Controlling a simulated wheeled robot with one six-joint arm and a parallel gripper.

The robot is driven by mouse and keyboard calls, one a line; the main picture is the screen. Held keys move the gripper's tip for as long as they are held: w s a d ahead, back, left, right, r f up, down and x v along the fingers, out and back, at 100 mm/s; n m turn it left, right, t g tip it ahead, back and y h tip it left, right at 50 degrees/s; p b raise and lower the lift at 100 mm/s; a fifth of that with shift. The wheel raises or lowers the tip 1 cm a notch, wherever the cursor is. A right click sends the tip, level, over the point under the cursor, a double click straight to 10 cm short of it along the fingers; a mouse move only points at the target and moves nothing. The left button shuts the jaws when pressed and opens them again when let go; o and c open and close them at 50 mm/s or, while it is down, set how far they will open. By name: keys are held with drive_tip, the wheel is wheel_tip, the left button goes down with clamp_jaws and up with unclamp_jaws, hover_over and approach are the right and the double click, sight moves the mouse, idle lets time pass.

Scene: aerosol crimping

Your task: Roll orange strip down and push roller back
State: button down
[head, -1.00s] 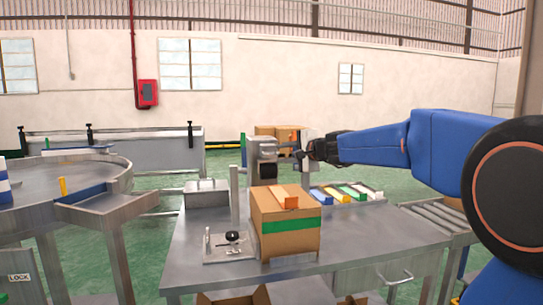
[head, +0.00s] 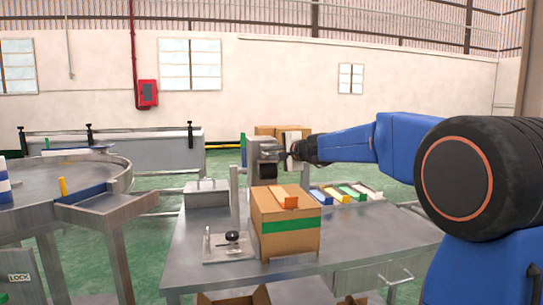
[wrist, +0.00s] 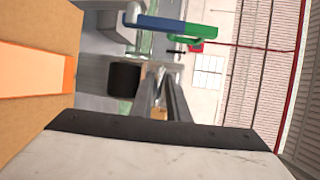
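A cardboard box (head: 282,247) stands on the metal table with a green strip (head: 289,226) around its upper side. The orange strip (head: 289,203) lies on its top and hangs a little over the front edge; it shows large in the wrist view (wrist: 35,70). The dark roller (head: 264,171) sits on a grey unit behind the box, and appears as a black cylinder in the wrist view (wrist: 124,80). My gripper (head: 285,154) is beside this unit, on its right. In the wrist view my two fingers (wrist: 161,70) stand apart with a narrow gap and nothing clearly held.
A tray of coloured pieces (head: 325,199) lies right of the box. A fixture with a black knob (head: 232,237) and an upright post (head: 234,198) stand to the left. A metal case (head: 206,195) sits at the back left. The table's front right is clear.

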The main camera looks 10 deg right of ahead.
drive_tip(key=shift+f, duration=0.25)
drive_tip(key=shift+s, duration=0.3)
drive_tip(key=s, duration=2.5)
drive_tip(key=shift+f, duration=0.15)
drive_tip(key=c, duration=1.8)
unclamp_jaws()
drive_tip(key=shift+w+f, duration=0.1)
drive_tip(key=shift+w, duration=0.05)
drive_tip(key=shift+r, duration=0.25)
drive_tip(key=shift+v, duration=8.7)
drive_tip(key=shift+d, duration=0.1)
